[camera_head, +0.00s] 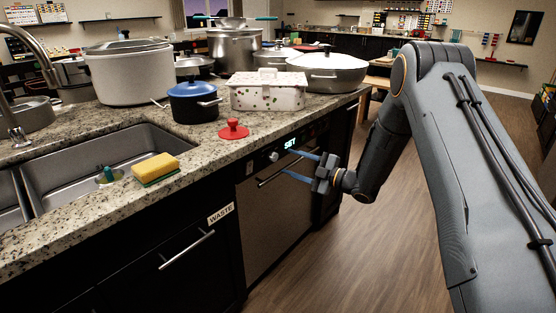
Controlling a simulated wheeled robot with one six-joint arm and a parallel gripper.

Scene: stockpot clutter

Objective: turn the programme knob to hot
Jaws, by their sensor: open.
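The dishwasher (268,215) is built in under the granite counter, with a steel front and a dark control strip along its top. A small round silver knob (273,157) sits on that strip, left of a lit display (290,143) that reads "SET". The knob's markings are too small to read. My gripper (284,161) reaches in from the right with its two bluish fingers apart and empty. The fingertips are just right of the knob, in front of the control strip. I cannot tell whether they touch the front.
On the counter above are a red lid (233,129), a blue pot (194,102), a spotted white dish (267,92) and several large pots. A sponge (155,168) lies by the sink. The wooden floor at right is clear.

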